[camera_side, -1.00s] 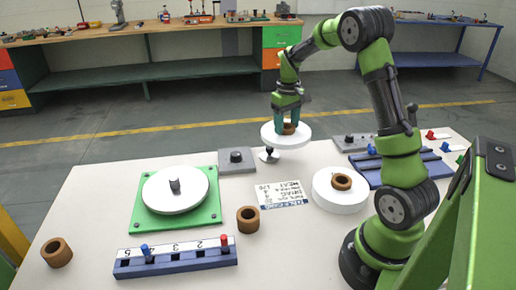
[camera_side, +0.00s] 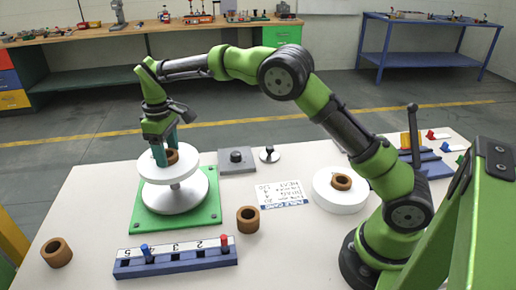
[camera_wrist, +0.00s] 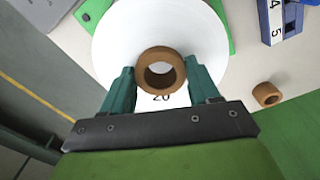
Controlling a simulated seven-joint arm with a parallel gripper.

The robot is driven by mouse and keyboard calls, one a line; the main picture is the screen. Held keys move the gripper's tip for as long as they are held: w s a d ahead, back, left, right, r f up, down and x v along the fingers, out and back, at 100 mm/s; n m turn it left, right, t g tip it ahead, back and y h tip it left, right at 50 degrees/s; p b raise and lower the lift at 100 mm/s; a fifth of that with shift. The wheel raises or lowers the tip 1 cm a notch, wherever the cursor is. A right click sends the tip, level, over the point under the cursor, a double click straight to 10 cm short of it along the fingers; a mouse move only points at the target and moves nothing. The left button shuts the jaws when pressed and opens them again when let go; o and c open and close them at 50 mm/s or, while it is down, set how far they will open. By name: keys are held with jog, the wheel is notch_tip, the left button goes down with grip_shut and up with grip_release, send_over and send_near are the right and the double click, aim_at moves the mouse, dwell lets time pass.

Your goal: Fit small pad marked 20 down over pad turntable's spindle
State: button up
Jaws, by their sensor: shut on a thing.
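The small pad marked 20 is a white disc (camera_side: 183,172) with a brown ring hub (camera_side: 172,156). My gripper (camera_side: 166,153) is shut on that hub and holds the pad roughly level above the pad turntable. The turntable's white disc (camera_side: 180,204) lies on a green base (camera_side: 212,214). The grey spindle (camera_side: 175,186) shows just under the pad; its tip is hidden, so exact alignment cannot be told.
A white pad with a brown hub (camera_side: 341,200) sits at the right. Loose brown rings stand at the front middle (camera_side: 248,220) and front left (camera_side: 57,252). A blue numbered rack with pegs (camera_side: 176,262) lies in front. A grey block (camera_side: 237,162) stands behind the turntable.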

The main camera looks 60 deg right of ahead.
jog(key=shift+s, duration=0.15)
jog(key=shift+f, duration=3.6)
jog(key=o, duration=1.2)
jog(key=shift+o, duration=0.2)
notch_tip(320, 180, up, 17)
jog(key=shift+f, duration=0.1)
